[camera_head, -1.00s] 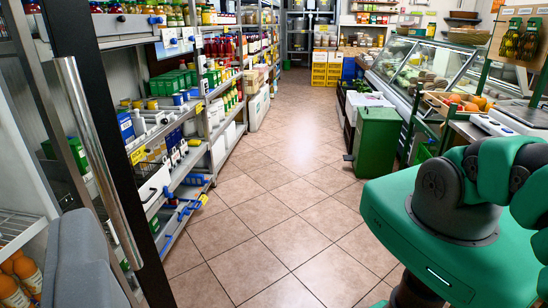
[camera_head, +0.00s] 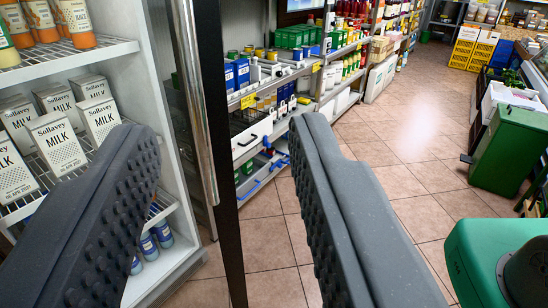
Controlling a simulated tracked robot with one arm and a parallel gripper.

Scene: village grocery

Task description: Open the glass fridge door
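The glass fridge door (camera_head: 222,130) stands swung out from its cabinet, its dark frame upright left of centre. Its long metal handle (camera_head: 195,95) runs vertically along the left side of that frame. The lit cabinet shows to the left of the door. My gripper (camera_head: 225,145) is open, with one dark padded finger on each side of the picture. The handle and door frame appear between the fingers, and I see no contact. The left finger covers part of the fridge's shelves. The lower end of the handle is in view above the floor.
Milk cartons (camera_head: 57,142) and orange bottles (camera_head: 78,22) stand on the fridge shelves. Stocked grocery shelving (camera_head: 290,75) is beyond the door. A green bin (camera_head: 508,150) stands at right. Tiled floor (camera_head: 400,180) is clear between them.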

